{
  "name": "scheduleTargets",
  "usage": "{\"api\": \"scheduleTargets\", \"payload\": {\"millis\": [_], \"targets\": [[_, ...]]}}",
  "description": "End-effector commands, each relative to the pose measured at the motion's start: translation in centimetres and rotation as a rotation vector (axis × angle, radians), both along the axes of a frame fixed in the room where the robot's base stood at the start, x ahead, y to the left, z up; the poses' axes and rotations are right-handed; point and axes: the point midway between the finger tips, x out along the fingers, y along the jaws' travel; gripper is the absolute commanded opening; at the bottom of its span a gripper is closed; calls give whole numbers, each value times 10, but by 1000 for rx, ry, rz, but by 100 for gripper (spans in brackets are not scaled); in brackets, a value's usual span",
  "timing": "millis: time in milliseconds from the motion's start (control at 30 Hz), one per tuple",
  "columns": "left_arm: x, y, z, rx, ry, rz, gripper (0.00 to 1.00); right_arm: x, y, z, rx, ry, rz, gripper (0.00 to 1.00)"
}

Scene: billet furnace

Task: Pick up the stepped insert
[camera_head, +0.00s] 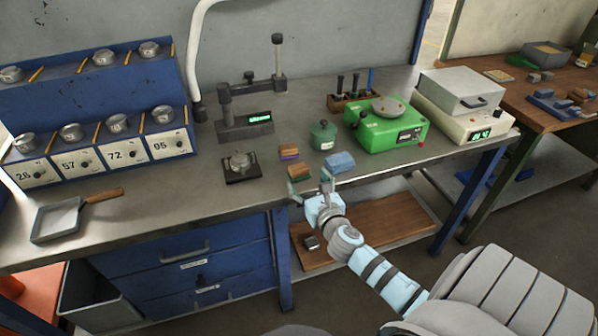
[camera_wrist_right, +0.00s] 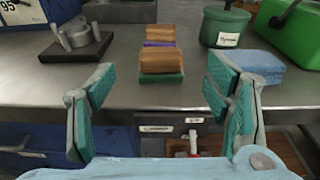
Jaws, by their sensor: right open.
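My right gripper (camera_head: 311,189) is open and empty at the bench's front edge. Its fingers stand apart on either side of a brown-topped green block (camera_wrist_right: 161,66), short of it. A brown-topped purple block (camera_wrist_right: 160,35) lies behind. My left gripper is not in view.
A green scale (camera_head: 388,128) stands to the right, a gauge stand (camera_head: 245,127) behind, and a pan (camera_head: 58,219) at left. Bare bench lies left of the dark base.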

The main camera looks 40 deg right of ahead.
Motion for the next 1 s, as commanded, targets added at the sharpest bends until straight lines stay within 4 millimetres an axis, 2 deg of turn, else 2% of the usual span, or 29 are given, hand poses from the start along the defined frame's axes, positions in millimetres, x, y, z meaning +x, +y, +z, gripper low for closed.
{"api": "scheduleTargets", "payload": {"millis": [33, 233, 400, 500, 667, 1000], "targets": [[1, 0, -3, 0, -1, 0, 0, 11, -4, -3, 1, -2, -2, 72], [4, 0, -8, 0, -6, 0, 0, 37, -13, -7, 5, -2, -2, 72], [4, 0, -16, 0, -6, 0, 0, 67, -24, -13, 6, 0, -1, 72], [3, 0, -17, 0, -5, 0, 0, 75, -27, -14, 5, 0, 0, 72], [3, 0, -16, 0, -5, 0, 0, 75, -27, -13, 6, 1, 0, 72], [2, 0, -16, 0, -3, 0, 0, 75, -27, -13, 7, 1, 0, 20]]}}
